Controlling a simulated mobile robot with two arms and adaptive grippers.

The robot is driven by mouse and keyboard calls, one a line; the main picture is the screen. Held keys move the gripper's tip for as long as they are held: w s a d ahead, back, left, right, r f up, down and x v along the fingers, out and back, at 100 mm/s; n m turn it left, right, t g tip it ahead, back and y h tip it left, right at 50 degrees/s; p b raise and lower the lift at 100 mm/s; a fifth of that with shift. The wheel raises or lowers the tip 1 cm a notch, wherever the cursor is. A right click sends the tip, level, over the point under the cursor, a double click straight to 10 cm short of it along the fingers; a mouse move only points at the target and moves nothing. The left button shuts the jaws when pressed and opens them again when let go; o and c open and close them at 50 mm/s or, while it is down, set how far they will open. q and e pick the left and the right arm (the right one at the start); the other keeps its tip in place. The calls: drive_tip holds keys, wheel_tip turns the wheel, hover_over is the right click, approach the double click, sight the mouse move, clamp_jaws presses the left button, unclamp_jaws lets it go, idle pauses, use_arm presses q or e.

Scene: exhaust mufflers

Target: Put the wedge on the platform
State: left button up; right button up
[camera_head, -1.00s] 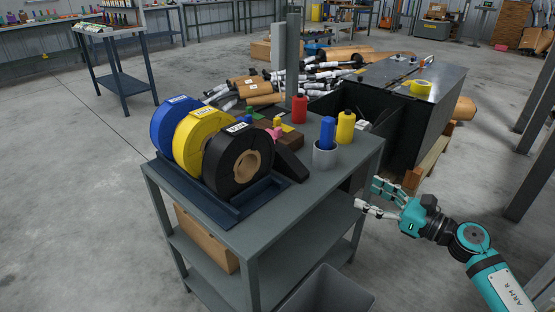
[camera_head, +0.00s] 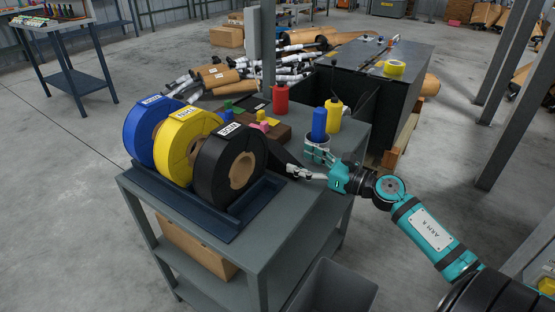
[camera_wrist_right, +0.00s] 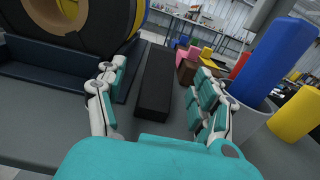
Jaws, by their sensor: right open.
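The black wedge (camera_head: 279,156) lies on the grey table, right of the black roll and partly hidden by it in the head view. In the right wrist view the wedge (camera_wrist_right: 155,82) lies ahead between my fingers. My right gripper (camera_head: 306,162) is open at the wedge's near end, low over the table; its spread fingers (camera_wrist_right: 158,78) hold nothing. I cannot tell whether they touch the wedge. A low brown block (camera_head: 268,134) with small coloured pieces stands behind the wedge; I cannot tell whether it is the platform. My left gripper is out of view.
Blue, yellow and black rolls (camera_head: 182,143) stand in a dark rack (camera_head: 205,222) to the left. A grey cup (camera_head: 318,152) holding a blue bottle (camera_head: 319,123) is close to my right fingers. Red (camera_head: 281,99) and yellow bottles (camera_head: 334,114) stand behind. Bare tabletop (camera_head: 290,215) lies in front.

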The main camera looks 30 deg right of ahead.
sight(283, 154)
drive_tip(key=x, duration=0.4)
drive_tip(key=shift+w, duration=0.25)
drive_tip(key=x, duration=0.2)
drive_tip(key=f+x, duration=0.1)
drive_tip(key=x, duration=0.1)
drive_tip(key=shift+w, duration=0.35)
drive_tip(key=c, duration=1.2)
clamp_jaws()
